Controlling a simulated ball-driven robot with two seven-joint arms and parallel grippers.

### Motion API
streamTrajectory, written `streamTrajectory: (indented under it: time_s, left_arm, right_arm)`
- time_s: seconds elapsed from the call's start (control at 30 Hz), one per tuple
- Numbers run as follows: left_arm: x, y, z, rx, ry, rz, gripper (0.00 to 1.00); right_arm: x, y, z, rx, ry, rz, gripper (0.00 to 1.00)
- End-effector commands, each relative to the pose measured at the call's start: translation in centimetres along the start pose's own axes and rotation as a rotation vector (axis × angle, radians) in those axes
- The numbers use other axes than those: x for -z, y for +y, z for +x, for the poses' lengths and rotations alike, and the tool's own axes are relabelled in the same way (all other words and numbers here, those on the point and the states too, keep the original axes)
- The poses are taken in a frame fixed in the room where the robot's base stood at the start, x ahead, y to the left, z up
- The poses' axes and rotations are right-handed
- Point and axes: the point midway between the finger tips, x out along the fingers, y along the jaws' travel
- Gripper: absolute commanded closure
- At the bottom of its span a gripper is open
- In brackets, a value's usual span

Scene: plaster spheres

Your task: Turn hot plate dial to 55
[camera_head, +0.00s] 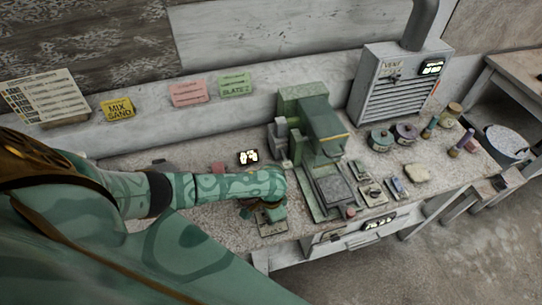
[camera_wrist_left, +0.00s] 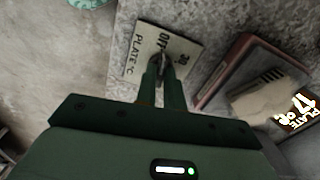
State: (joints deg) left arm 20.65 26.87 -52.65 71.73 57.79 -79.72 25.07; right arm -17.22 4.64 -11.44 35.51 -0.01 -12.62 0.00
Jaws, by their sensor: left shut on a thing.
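The dial panel (camera_wrist_left: 143,57) is a pale plate marked "OFF", "30" and "PLATE °C" in the left wrist view. Its small dark dial knob (camera_wrist_left: 165,57) sits between the fingertips of my left gripper (camera_wrist_left: 163,68), which is shut on it. The fingers hide part of the knob and the rest of the scale, so the exact setting cannot be read. A lit display (camera_wrist_left: 303,112) at the right reads "PLATE" and seemingly 17 °C. In the head view my left gripper (camera_head: 267,212) is over the panel (camera_head: 272,230) at the bench's front edge. My right gripper is not in view.
A reddish-framed block (camera_wrist_left: 232,68) lies right of the panel in the wrist view. A green machine (camera_head: 313,128) stands right of my left arm. A grey vented cabinet (camera_head: 388,92), jars (camera_head: 381,139) and small tools (camera_head: 395,187) occupy the bench's right side.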

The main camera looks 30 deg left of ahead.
Motion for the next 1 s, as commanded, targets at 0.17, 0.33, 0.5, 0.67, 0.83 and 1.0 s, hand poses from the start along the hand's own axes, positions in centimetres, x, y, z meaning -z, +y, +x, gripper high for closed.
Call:
streamTrajectory:
  time_s: [0.17,0.33,0.5,0.67,0.83,1.0]
  left_arm:
    - [-0.1,0.0,-0.2,0.0,-0.003,0.142,1.0]
    - [-0.1,0.0,-0.2,-0.001,-0.003,0.302,1.0]
    - [0.0,0.0,-0.1,0.0,-0.002,0.464,1.0]
    - [0.0,0.0,-0.1,0.0,-0.002,0.616,1.0]
    - [-0.1,-0.1,0.0,0.0,-0.002,0.778,1.0]
    - [0.0,0.0,0.0,-0.001,-0.002,0.94,1.0]
  right_arm:
    - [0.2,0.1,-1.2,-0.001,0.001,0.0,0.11]
    - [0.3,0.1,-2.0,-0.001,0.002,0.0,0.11]
    - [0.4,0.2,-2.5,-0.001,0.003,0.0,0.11]
    - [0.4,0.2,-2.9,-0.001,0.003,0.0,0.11]
    - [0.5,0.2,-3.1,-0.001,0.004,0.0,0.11]
    - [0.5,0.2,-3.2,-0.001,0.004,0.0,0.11]
